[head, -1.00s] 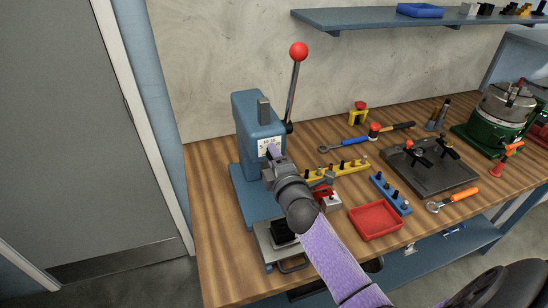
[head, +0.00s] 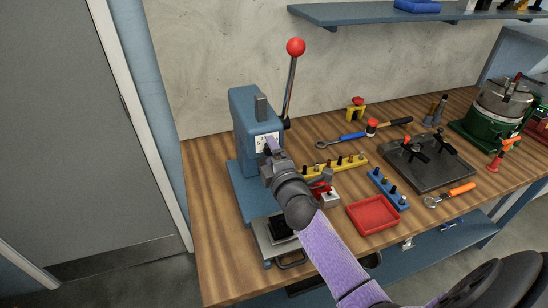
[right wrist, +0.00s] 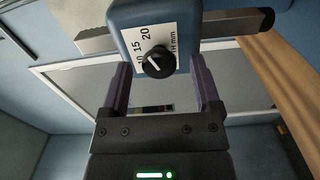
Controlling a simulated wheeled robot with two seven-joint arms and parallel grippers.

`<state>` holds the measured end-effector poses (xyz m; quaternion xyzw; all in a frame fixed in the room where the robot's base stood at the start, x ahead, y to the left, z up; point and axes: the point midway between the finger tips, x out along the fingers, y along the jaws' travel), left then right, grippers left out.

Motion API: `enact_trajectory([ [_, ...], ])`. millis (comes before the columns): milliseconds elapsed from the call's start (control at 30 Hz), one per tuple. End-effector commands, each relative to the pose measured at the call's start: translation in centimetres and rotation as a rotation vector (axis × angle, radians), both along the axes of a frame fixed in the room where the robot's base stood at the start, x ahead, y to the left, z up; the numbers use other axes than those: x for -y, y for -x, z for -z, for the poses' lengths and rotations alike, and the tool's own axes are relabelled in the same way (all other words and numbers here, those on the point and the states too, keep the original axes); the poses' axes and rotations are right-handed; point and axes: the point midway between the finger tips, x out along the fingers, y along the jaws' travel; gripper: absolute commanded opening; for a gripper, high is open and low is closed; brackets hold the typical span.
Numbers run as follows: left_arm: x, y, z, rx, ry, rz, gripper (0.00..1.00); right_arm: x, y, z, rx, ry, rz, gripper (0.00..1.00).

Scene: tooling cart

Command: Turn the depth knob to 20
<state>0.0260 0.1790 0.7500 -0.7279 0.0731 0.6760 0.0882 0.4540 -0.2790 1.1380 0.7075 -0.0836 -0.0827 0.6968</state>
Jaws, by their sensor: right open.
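The depth knob (right wrist: 157,62) is a round black knob with a white pointer line on a white scale plate, on the front of the blue press (head: 250,108). In the right wrist view the scale shows 15 and 20, and the pointer slants to the upper left, toward the numbers below 20; its exact reading is unclear. My right gripper (right wrist: 158,80) is open, with one finger on each side of the knob and visible gaps to it. In the head view the right gripper (head: 271,146) is at the plate and largely hides the knob. My left gripper is not in view.
On the bench to the right are a yellow peg rack (head: 335,166), a blue peg rack (head: 388,189), a red tray (head: 373,214) and a dark fixture plate (head: 428,165). Bare wood lies left of the press.

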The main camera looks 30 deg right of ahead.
Motion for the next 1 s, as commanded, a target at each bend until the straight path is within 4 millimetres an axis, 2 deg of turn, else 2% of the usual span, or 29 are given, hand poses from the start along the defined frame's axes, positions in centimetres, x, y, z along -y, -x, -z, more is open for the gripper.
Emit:
enact_trajectory([
  [67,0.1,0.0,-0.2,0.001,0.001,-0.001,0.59,-0.3,1.0,0.0,-0.003,-0.001,0.0,0.81],
  [300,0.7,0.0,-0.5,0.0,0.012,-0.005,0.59,-1.6,6.7,0.1,-0.003,-0.002,0.0,0.81],
  [433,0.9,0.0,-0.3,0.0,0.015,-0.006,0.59,-2.1,8.8,0.1,-0.002,-0.001,0.001,0.81],
  [567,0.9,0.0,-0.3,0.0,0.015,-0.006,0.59,-2.3,9.5,0.0,-0.001,-0.001,0.001,0.81],
  [900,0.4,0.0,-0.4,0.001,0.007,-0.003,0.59,-2.3,9.4,0.0,0.0,0.0,0.0,0.81],
  [1000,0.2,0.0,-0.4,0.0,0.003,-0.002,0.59,-2.2,9.8,0.4,-0.021,-0.071,0.028,0.81],
])
